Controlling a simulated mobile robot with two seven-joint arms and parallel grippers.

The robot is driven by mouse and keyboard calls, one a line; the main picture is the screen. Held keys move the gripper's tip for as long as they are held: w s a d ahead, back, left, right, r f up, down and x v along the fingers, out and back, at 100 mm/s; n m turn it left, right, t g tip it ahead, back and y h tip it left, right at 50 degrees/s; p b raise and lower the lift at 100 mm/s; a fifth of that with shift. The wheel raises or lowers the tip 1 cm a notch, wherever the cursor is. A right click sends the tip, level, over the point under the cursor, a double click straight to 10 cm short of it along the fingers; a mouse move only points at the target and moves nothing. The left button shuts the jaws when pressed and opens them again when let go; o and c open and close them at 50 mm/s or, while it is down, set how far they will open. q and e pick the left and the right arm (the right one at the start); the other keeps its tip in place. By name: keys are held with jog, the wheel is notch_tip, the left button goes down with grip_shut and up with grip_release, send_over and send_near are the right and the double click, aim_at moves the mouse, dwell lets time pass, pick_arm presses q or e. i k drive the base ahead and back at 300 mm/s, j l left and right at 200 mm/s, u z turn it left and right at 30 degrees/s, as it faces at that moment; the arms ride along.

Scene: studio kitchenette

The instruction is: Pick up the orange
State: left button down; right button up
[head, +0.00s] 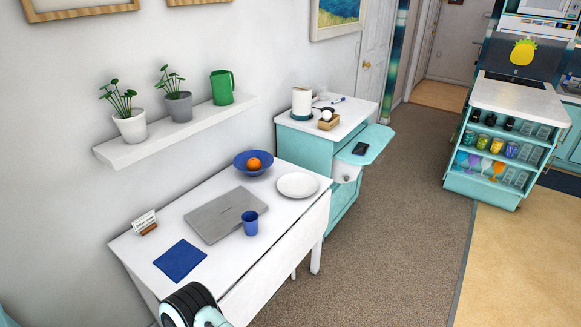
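The orange (254,164) sits in a blue bowl (241,158). The bowl stands at the far end of a white table (165,228), close to the wall. Part of my own body, black and white, shows at the bottom edge in front of the table. Neither gripper's fingers can be seen, and nothing is seen touching the orange.
A white plate (297,185) is right of the bowl. A grey laptop (220,215), blue cup (250,222), blue napkin (180,260) and small sign (145,222) are nearer. A wall shelf (180,130) with plants hangs above. A teal cabinet (300,148) stands behind; carpet at right is clear.

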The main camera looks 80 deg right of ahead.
aim_at(253, 165)
jog(key=z, duration=2.35)
jog(key=u, duration=0.95)
jog(key=l+u, duration=0.25)
jog(key=u, duration=0.2)
jog(key=l+u, duration=0.2)
jog(key=u, duration=0.25)
jog(key=l+u, duration=0.2)
jog(key=u, duration=0.25)
jog(key=k+l+u, duration=0.6)
jog(key=l+u, duration=0.25)
jog(key=k+l+u, duration=0.25)
jog(key=k, duration=0.2)
jog(key=k+l+u, duration=0.2)
jog(key=k, duration=0.25)
